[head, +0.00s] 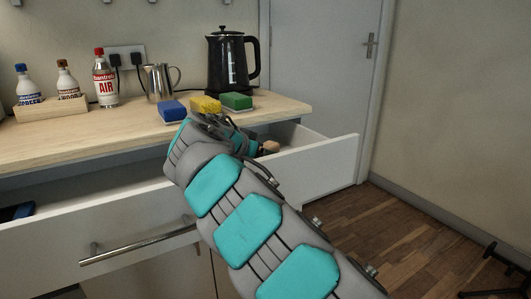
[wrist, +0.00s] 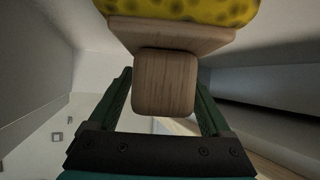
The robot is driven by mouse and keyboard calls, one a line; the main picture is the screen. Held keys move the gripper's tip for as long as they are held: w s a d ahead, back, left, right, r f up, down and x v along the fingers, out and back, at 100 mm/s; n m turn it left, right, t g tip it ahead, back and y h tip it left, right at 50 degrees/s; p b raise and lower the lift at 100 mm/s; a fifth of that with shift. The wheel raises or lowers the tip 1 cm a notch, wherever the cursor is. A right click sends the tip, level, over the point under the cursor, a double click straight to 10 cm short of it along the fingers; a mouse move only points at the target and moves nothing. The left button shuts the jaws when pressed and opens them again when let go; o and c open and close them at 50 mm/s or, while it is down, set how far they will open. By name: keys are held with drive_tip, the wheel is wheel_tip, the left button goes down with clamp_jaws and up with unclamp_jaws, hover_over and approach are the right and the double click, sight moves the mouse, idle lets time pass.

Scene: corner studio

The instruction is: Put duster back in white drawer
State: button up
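The duster shows in the wrist view as a squared wooden handle (wrist: 164,82) on a flared wooden base, with a yellow, dark-spotted pad at the top edge. My gripper (wrist: 164,92) has one finger at each side of the handle and appears closed on it. In the head view my gripper (head: 250,146) is over the open white drawer (head: 322,160), near its right end. A small wooden part of the duster (head: 270,147) shows beside it; my arm hides the rest. The drawer front has a metal bar handle.
Blue (head: 172,110), yellow (head: 206,104) and green (head: 237,101) blocks sit near the counter's front edge, close to my wrist. A black kettle (head: 226,62), metal jug (head: 160,82) and bottles stand behind. A dark blue item (head: 17,212) lies at the drawer's left.

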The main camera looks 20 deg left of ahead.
drive_tip(key=shift+r, duration=0.15)
drive_tip(key=v, duration=1.2)
drive_tip(key=shift+b, duration=0.3)
